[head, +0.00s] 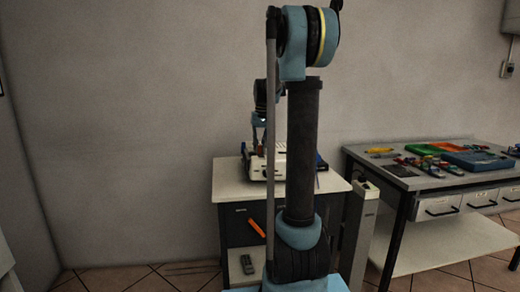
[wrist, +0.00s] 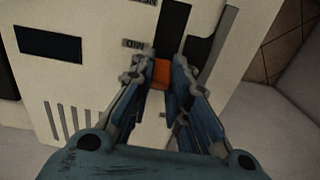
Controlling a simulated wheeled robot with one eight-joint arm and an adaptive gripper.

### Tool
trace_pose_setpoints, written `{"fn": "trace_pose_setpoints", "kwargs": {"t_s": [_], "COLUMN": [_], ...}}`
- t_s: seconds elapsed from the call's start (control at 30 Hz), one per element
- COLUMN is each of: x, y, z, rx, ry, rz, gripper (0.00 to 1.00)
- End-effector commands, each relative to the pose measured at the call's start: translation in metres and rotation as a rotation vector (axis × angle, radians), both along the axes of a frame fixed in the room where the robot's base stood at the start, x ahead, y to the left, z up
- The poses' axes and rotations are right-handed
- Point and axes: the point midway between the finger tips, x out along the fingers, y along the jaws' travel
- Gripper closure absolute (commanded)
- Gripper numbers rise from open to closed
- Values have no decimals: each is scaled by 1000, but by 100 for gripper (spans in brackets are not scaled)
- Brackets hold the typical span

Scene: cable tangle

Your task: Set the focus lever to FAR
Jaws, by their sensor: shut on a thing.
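The focus lever shows as an orange tab (wrist: 161,73) on the pale device in the wrist view, at the lower end of a dark slot (wrist: 167,30). My gripper (wrist: 160,66) has its two fingertips on either side of the tab and is shut on it. A small label (wrist: 134,43) that seems to read MID lies just left of the fingertips; another label (wrist: 145,2) is cut off at the top edge and unreadable. In the head view the white device (head: 277,166) sits on a cabinet, partly hidden by my arm; the lever cannot be made out there.
The cabinet (head: 228,190) stands against the wall. A narrow pale post-like unit (head: 359,225) stands right of it. A workbench (head: 372,163) with coloured trays and tools is further right. An orange object (head: 257,228) shows at the cabinet front, with a grey handset (head: 247,264) below.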

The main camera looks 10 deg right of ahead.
Motion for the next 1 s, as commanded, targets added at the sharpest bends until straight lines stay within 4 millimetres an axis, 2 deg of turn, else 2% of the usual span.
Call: {"fn": "trace_pose_setpoints", "kwargs": {"t_s": [0.13, 0.17, 0.23, 0.27, 0.67, 0.87, 1.0], "x": [1, 2, 1, 1, 0, 0, 1], "y": [0, 0, 0, 0, 0, -2, -4], "z": [0, 0, 0, 0, 4, 27, 54], "rx": [-1, -1, -1, 0, 0, 0, 0], "ry": [-4, -4, -4, -3, -2, -1, -1], "rz": [0, 0, 0, 0, 0, 0, 0], "gripper": [100, 82, 66, 63, 63, 63, 63]}}
